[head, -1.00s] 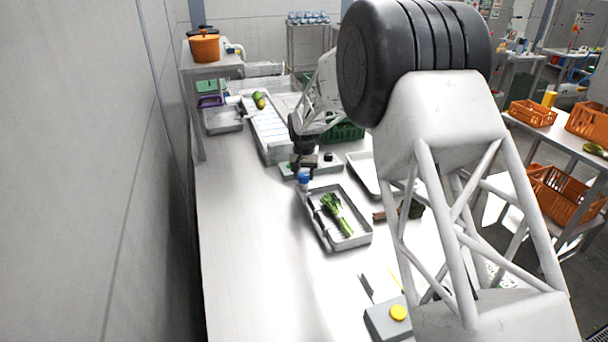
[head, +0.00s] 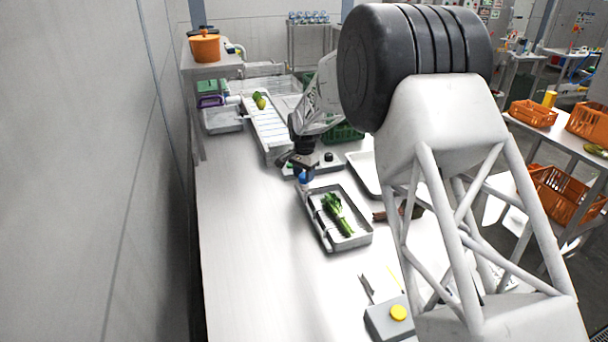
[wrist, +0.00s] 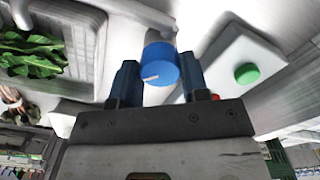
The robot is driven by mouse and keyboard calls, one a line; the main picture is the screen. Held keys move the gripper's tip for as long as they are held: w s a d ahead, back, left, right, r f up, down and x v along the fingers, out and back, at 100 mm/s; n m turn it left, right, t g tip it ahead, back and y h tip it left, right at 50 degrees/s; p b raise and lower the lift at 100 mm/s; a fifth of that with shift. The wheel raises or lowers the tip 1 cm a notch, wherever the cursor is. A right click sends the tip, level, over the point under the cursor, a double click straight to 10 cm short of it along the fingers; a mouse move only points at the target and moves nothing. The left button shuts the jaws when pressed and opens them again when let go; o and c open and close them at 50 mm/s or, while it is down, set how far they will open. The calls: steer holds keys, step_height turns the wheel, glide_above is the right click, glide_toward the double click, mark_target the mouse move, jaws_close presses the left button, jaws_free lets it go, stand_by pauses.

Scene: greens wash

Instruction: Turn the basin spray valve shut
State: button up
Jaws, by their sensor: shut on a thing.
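The valve's round blue knob (head: 305,178) stands at the far left corner of the basin (head: 367,238). In the wrist view the knob (wrist: 161,66) sits between the two dark fingers of my gripper (wrist: 159,82), and a short white mark shows on its face. My gripper (head: 303,168) is shut on the knob, in the head view from above and behind. Leafy greens (head: 337,211) lie in the basin. They also show in the wrist view (wrist: 35,55) at the upper left. I cannot tell whether water is flowing.
A pale box with a green button (wrist: 247,74) is close beside my gripper. An empty white tray (head: 362,172) lies right of the basin. The table's left part (head: 250,240) is clear.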

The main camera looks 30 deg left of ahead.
mark_target(304, 175)
steer(key=o, duration=0.9)
steer(key=shift+r, duration=0.1)
steer(key=shift+r, duration=3.8)
